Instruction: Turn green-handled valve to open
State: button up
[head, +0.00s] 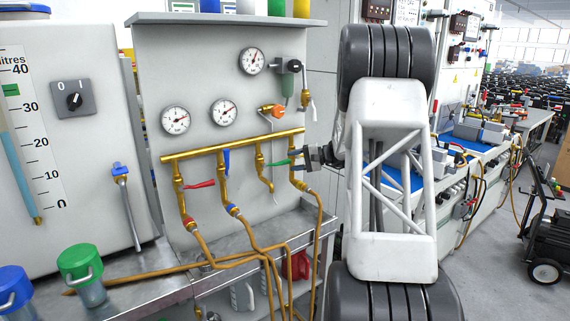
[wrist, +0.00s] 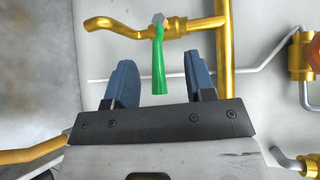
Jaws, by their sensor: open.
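In the wrist view the green handle (wrist: 160,66) hangs from a hex nut on the brass valve pipe (wrist: 190,27). My gripper (head: 303,157) is at the right of this valve. Its two blue fingers (wrist: 158,82) are open. The handle's free end lies between the fingertips, with a gap visible on each side. Contact in depth cannot be told.
A red handle (head: 199,185) and a blue handle (head: 227,160) sit on neighbouring branches. Pressure gauges (head: 223,112) and an orange knob (head: 277,111) are above. Brass hoses (head: 250,247) run below over the metal bench. A thin rod (wrist: 125,78) crosses behind the fingers.

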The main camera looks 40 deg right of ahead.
aim_at(289, 162)
jog(key=shift+m+t, duration=0.3)
jog(key=shift+t, duration=0.4)
jog(key=d, duration=0.1)
jog(key=d+f, duration=0.1)
jog(key=d, duration=0.3)
jog(key=shift+w+d+f, duration=0.2)
jog(key=shift+f, duration=0.05)
jog(key=shift+x, duration=3.95)
grip_shut()
